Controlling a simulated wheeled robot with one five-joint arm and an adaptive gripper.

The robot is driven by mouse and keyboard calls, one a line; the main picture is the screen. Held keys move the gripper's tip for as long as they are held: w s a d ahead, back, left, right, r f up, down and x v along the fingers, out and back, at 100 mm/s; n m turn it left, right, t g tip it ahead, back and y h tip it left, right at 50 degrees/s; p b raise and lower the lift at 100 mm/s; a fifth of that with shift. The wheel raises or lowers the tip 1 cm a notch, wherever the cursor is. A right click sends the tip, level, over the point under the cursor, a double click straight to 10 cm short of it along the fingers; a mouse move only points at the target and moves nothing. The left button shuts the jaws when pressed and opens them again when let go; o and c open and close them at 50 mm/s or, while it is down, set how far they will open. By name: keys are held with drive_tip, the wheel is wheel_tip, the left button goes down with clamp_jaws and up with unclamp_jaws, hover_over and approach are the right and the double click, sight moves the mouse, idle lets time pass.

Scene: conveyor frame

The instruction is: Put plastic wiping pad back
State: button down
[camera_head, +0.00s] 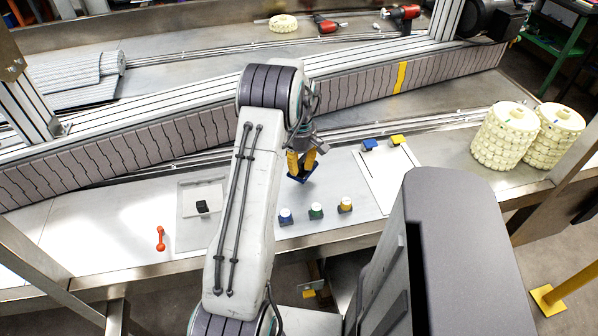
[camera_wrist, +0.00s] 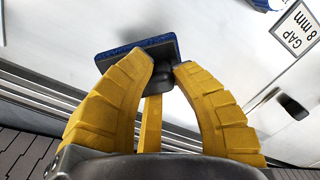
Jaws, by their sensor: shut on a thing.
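My gripper (camera_head: 301,163) has yellow fingers and is shut on a blue-edged wiping pad (camera_wrist: 137,50) with a dark plate and dark knob. The fingertips (camera_wrist: 165,72) close around the knob. In the head view the held pad (camera_head: 300,179) hangs below the fingers, above the grey work surface; the exact height cannot be told. A blue pad (camera_head: 369,145) and a yellow pad (camera_head: 396,140) sit at the far edge of a white sheet (camera_head: 386,182), right of my gripper. Part of a blue thing shows at the top of the wrist view.
Three small jars with blue (camera_head: 286,216), green (camera_head: 316,211) and yellow (camera_head: 345,205) bodies stand near the front. A black block (camera_head: 202,207) lies on a tray at left, near a red tool (camera_head: 160,238). Cream stacks (camera_head: 504,140) stand right. The conveyor (camera_head: 350,98) runs behind.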

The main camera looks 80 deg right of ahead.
sight(299, 175)
drive_tip(key=shift+f+p, duration=1.35)
drive_tip(key=shift+f, duration=0.7)
drive_tip(key=shift+f, duration=0.1)
drive_tip(key=c, duration=1.1)
unclamp_jaws()
